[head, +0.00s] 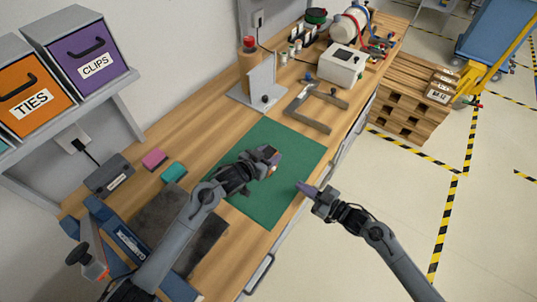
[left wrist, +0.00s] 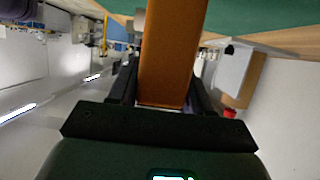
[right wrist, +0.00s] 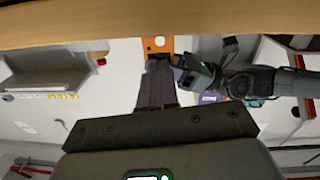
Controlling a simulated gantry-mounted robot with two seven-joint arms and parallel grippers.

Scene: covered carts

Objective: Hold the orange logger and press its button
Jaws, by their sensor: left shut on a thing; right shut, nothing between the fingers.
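The orange logger (left wrist: 172,55) stands between the fingers of my left gripper (left wrist: 165,95) in the left wrist view. In the head view my left gripper (head: 269,156) holds it above the green mat (head: 285,140), where the logger is mostly hidden by the gripper. In the right wrist view the logger's orange face (right wrist: 167,46) shows dark and pale marks beyond my right fingertips; I cannot make out which is the button. My right gripper (head: 304,187) is shut and empty near the bench's front edge, pointing towards the logger. I cannot tell whether its tips (right wrist: 158,64) touch it.
A grey stand (head: 262,90) and a grey U-shaped bracket (head: 318,110) are behind the mat. A white box (head: 342,66) stands farther back. Pink (head: 154,159) and teal (head: 174,173) blocks lie at left. The floor right of the bench is open near my right arm.

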